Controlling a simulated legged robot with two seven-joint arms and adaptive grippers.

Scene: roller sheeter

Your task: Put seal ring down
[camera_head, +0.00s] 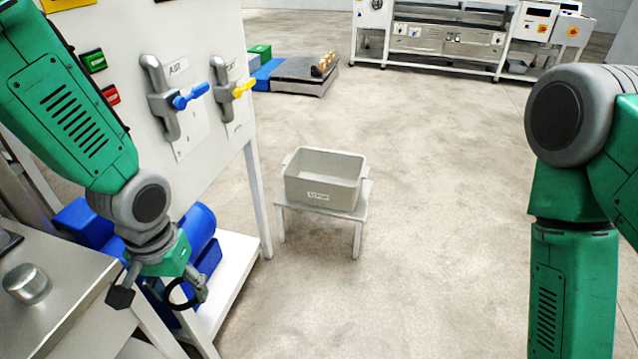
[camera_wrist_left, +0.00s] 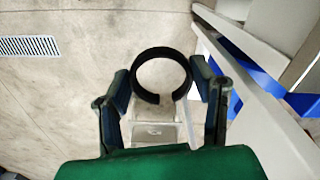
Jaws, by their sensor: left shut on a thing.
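The seal ring is a black ring with a gap in its lower side in the left wrist view (camera_wrist_left: 137,83). My left gripper (camera_wrist_left: 160,84) is shut on it, with a finger on each side. In the head view the ring (camera_head: 179,296) hangs dark at the left gripper (camera_head: 165,290), above the floor beside the machine. A grey bin (camera_head: 325,180) with a label on its front stands on a small stool, to the right of the left gripper. My right arm comes in at the right edge, but its gripper is out of view.
The white machine panel (camera_head: 215,40) has a blue-handled valve (camera_head: 190,96) and a yellow-handled valve (camera_head: 235,90). A metal table (camera_head: 70,290) with a metal cylinder (camera_head: 27,284) is at lower left. The stool (camera_head: 320,212) stands on open floor. A long machine stands at the back.

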